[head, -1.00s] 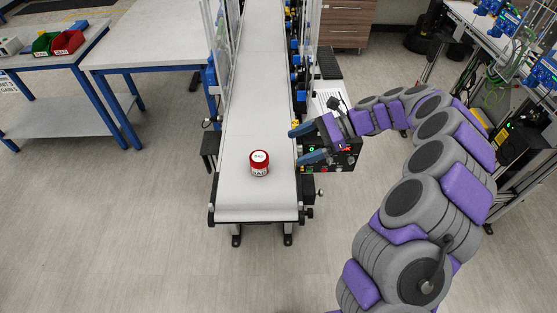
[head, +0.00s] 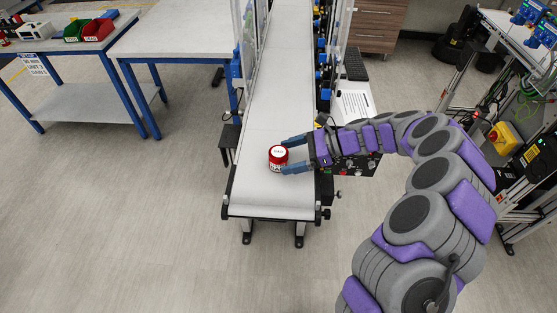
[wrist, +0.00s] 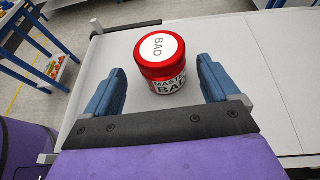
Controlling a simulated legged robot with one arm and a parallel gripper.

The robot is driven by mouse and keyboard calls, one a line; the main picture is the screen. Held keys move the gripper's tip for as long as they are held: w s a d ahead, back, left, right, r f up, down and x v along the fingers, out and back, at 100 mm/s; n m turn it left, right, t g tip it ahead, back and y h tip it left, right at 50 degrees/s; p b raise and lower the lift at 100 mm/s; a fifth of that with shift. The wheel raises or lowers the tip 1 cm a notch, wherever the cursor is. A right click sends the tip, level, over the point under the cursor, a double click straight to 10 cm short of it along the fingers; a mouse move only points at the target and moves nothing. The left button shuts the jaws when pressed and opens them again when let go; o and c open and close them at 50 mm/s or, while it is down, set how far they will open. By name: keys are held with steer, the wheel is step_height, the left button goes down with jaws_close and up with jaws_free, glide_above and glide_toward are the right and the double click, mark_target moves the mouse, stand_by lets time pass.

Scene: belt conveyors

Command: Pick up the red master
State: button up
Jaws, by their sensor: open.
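The red master (head: 278,158) is a small red jar with a white lid disc. It stands upright on the white conveyor belt near its front end. In the wrist view the red master (wrist: 161,62) reads "BAD" on its lid and "MASTER BAD" on its side. My gripper (head: 288,155) reaches in from the right over the belt, with its blue fingers open. In the wrist view my gripper (wrist: 158,85) has one finger on each side of the jar, with a gap on both sides. The jar sits ahead of and partly between the fingertips.
The conveyor belt (head: 273,100) is otherwise clear near the jar. A control box (head: 355,165) is by the belt's right side. A clear guard panel (head: 247,45) rises at the belt's left. A table (head: 175,40) and red and green bins (head: 90,30) are at upper left.

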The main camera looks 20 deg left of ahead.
mark_target(272, 158)
steer(key=b+x, duration=0.1)
steer(key=x, duration=0.1)
steer(key=b+x, duration=0.1)
steer(key=x, duration=0.2)
steer(key=shift+a+r, duration=0.1)
steer(key=shift+a, duration=0.35)
steer(key=shift+w, duration=0.1)
steer(key=shift+d+r, duration=0.1)
steer(key=c, duration=1.4)
steer(key=shift+o, duration=0.2)
